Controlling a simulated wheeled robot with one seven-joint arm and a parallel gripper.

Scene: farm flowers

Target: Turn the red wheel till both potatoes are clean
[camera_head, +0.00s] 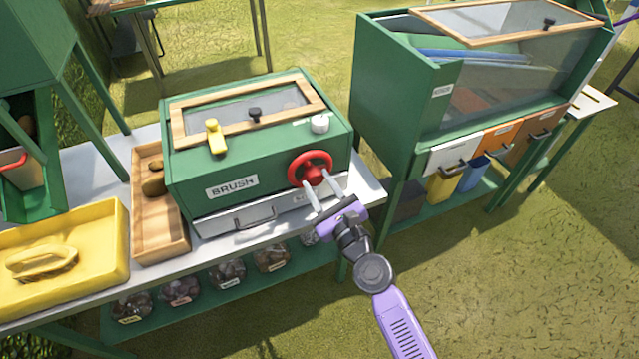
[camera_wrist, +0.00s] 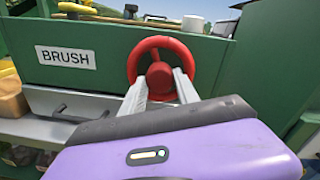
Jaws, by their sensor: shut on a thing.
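The red wheel (camera_head: 311,168) is on the front right of the green brush box (camera_head: 185,186), which bears a "BRUSH" label. My gripper (camera_head: 315,186) is at the wheel, its pale fingers shut on the wheel's middle. In the wrist view the fingers reach the hub of the red wheel (camera_wrist: 161,42), with the rim showing above and around them. The box lid (camera_head: 290,98) is down, with a wood frame and a clear pane. The potatoes cannot be made out through the pane. Brown lumps (camera_head: 154,186) lie in the wooden tray; I cannot tell whether they are potatoes.
A drawer (camera_head: 215,223) is below the wheel. Labelled jars sit on the shelf under the table. A green cabinet (camera_head: 395,105) stands to the right.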

